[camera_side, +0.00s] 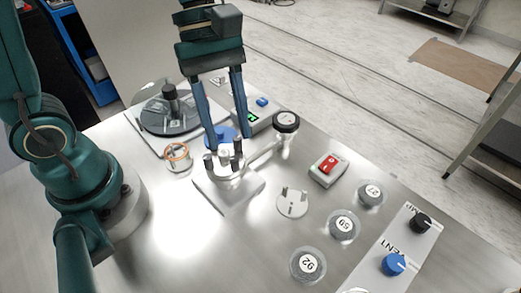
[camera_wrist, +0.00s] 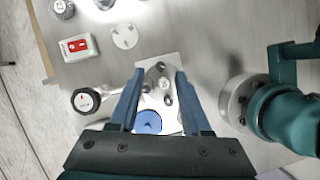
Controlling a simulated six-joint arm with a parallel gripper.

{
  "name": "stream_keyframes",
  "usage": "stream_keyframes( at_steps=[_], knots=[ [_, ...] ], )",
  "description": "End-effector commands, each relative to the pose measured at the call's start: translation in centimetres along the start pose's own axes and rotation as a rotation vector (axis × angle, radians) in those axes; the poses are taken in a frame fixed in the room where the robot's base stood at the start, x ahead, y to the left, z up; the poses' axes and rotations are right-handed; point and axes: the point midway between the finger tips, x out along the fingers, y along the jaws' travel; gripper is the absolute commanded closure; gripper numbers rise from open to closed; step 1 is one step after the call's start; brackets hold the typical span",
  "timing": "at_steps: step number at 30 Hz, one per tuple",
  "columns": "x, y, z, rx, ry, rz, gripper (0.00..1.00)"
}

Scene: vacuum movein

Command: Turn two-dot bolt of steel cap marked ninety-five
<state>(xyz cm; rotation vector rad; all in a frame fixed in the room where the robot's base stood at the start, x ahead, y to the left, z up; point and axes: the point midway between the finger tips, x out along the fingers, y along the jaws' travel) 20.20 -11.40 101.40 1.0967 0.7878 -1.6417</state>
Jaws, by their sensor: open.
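A round steel cap with several upright dark bolts (camera_side: 226,165) sits on a square metal plate (camera_side: 232,194) near the table's middle. The wrist view shows the cap from above (camera_wrist: 160,83); its mark and the bolts' dots are too small to read. My gripper (camera_side: 228,142) is open, pointing down over the cap. In the wrist view my gripper (camera_wrist: 160,71) has one blue finger on each side of the cap, with nothing clasped. Contact between a finger and a bolt cannot be told. A blue round piece (camera_wrist: 148,122) lies behind the cap, partly hidden by a finger in the side view.
A gauge (camera_side: 286,122) stands on a pipe beside the cap. A pale disc with pegs (camera_side: 293,203), a red switch box (camera_side: 328,169), several numbered round pieces (camera_side: 342,225) and a knob panel (camera_side: 394,264) lie to the right. A copper-ringed jar (camera_side: 177,157) stands left.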

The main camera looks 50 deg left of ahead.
Motion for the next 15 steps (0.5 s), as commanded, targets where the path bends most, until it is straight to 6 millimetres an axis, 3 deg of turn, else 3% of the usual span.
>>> stream_keyframes(
  at_steps=[7,15],
  knots=[
    [3.1,-0.1,0.1,0.004,-0.001,-0.007,0.52],
    [4.0,-0.1,0.0,0.004,0.001,-0.003,0.52]
  ],
)
